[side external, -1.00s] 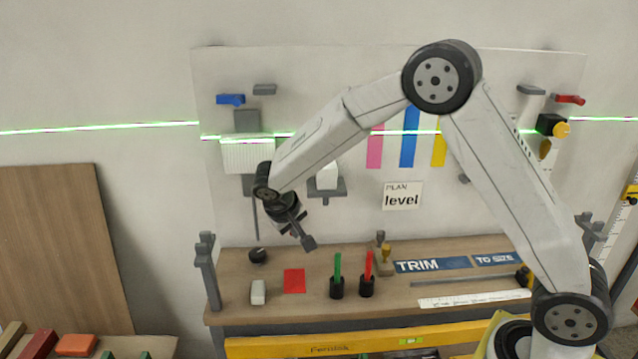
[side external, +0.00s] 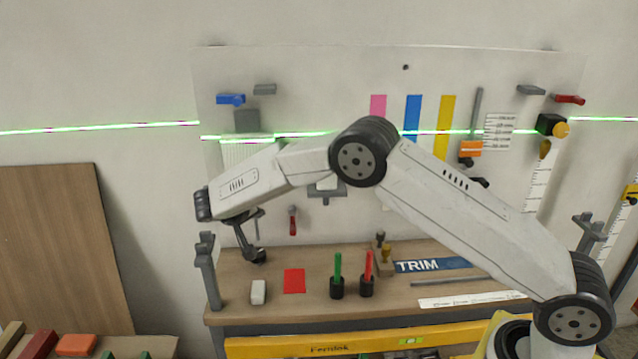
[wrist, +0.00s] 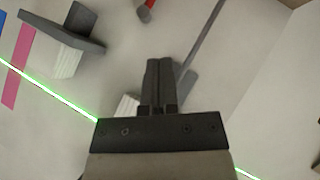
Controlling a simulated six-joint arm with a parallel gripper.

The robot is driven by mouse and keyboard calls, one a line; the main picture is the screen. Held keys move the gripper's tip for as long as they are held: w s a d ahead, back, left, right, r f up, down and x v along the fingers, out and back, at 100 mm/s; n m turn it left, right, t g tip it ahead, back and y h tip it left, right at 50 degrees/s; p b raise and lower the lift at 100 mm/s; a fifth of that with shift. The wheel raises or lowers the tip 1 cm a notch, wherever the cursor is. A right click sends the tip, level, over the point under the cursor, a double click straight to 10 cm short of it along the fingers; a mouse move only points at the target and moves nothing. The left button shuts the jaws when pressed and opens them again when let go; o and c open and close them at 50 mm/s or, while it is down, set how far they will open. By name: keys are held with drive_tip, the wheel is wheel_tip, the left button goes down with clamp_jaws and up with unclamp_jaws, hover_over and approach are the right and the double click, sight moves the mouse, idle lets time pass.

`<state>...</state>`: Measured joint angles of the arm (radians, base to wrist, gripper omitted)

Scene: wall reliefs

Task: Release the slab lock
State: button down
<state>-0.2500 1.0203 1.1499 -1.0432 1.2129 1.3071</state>
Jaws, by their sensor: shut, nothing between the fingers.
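A white ribbed slab (side external: 236,152) is on the wall board at left, partly hidden by my arm, with a grey block (side external: 246,120) above it. In the wrist view, a grey plate (wrist: 187,84) with a long grey rod (wrist: 207,35) shows just beyond my fingers; a corner of the white slab (wrist: 125,105) is beside them. No part is labelled as the lock. My gripper (side external: 256,256) is shut and empty, pointing down in front of the board's lower left; its fingers (wrist: 158,62) show together. Contact with the rod cannot be told.
A red-handled lever (side external: 293,220) hangs right of my gripper. Below, the bench holds a white block (side external: 258,292), a red card (side external: 294,281) and marker cups (side external: 337,288). A grey post (side external: 208,272) stands at left.

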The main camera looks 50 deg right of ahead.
drive_tip(key=shift+d, duration=0.1)
idle(0.3)
approach(291, 227)
drive_tip(key=w+d, duration=0.3)
drive_tip(key=shift+s+d+f, duration=0.25)
drive_tip(key=shift+d+f, duration=0.1)
drive_tip(key=shift+f, duration=0.25)
drive_tip(key=shift+s+d+f, duration=0.25)
drive_tip(key=shift+d+f, duration=0.15)
drive_tip(key=shift+f, duration=0.25)
drive_tip(key=shift+s+d+f, duration=0.3)
drive_tip(key=shift+f, duration=0.35)
